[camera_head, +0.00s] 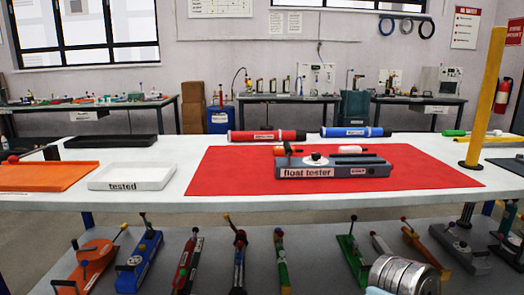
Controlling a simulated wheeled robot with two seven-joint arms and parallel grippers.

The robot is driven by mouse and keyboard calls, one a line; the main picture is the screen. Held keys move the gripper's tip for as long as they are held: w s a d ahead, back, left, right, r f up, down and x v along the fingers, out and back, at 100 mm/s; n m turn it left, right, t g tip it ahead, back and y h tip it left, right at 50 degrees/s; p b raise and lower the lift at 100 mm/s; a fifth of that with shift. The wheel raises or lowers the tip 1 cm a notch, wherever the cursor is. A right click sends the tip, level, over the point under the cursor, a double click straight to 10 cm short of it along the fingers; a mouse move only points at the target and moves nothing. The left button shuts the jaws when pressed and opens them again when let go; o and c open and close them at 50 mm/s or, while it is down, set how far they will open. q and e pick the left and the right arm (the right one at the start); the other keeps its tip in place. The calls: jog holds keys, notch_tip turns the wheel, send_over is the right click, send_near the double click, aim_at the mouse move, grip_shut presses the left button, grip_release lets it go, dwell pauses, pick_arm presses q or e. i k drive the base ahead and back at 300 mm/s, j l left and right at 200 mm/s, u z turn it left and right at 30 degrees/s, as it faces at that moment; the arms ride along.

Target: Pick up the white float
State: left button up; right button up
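A grey float tester (400,170), labelled "float tester", stands on the red mat (235,175). A small white piece (358,150) with red beside it lies just behind or on the back of the tester; it looks like the white float, but it is too small to be sure. Neither of my gripper's fingers shows. A silver ringed cylinder at the bottom right may be part of my arm; I cannot tell.
A white tray labelled "tested" (132,177), an orange tray (45,177) and a black tray (110,141) are at the left. A red tube (285,135) and a blue tube (350,132) lie behind. A yellow post (484,100) rises at the right. The red mat's left part is clear.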

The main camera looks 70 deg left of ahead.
aim_at(346, 149)
jog(key=u, duration=1.95)
